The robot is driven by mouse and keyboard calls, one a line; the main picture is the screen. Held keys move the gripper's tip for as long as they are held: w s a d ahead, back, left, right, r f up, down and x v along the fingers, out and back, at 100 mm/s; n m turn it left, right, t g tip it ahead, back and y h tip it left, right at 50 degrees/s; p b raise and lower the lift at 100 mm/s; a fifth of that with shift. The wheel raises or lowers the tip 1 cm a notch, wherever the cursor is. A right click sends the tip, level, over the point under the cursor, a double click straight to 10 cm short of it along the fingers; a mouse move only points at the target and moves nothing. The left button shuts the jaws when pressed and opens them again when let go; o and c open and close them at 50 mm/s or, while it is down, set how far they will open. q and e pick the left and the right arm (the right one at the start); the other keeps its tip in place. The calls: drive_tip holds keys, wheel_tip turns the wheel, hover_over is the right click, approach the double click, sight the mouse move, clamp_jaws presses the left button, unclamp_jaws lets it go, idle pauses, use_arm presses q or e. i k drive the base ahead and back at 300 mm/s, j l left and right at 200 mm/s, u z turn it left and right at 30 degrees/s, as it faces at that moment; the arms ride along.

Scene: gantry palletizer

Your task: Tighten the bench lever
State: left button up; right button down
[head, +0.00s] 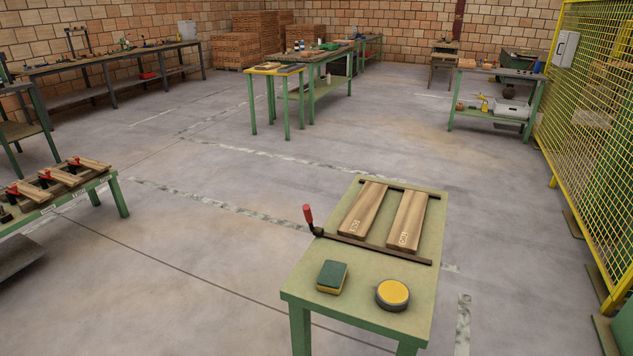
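A lever with a red handle (308,214) stands at the left edge of a green bench (372,285) in front of me. The handle is upright, tilted slightly, and its dark base sits at the end of a dark bar (378,248). Two wooden boards (363,208) and (407,219) lie side by side on the bench between this bar and another dark bar at the far edge. Neither of my grippers shows in the head view.
A green and yellow sponge (332,277) and a round yellow-topped tin (392,294) lie on the bench's near part. Another bench with red levers and boards (60,180) stands at left. A yellow mesh fence (590,130) runs along the right. The floor between is clear.

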sight(309, 219)
drive_tip(key=i+l+u, duration=0.1)
drive_tip(key=i+l, duration=0.15)
drive_tip(key=i+l+u, duration=0.1)
drive_tip(key=i+l, duration=0.15)
drive_tip(key=l, duration=0.15)
drive_tip(key=i+l+u, duration=0.1)
drive_tip(key=l, duration=0.25)
drive_tip(key=i+l+u, duration=0.1)
drive_tip(key=i+l, duration=0.25)
drive_tip(key=i+l+u, duration=0.1)
drive_tip(key=l, duration=0.35)
drive_tip(key=i+l+u, duration=0.1)
drive_tip(key=i+l, duration=0.15)
drive_tip(key=l, duration=0.15)
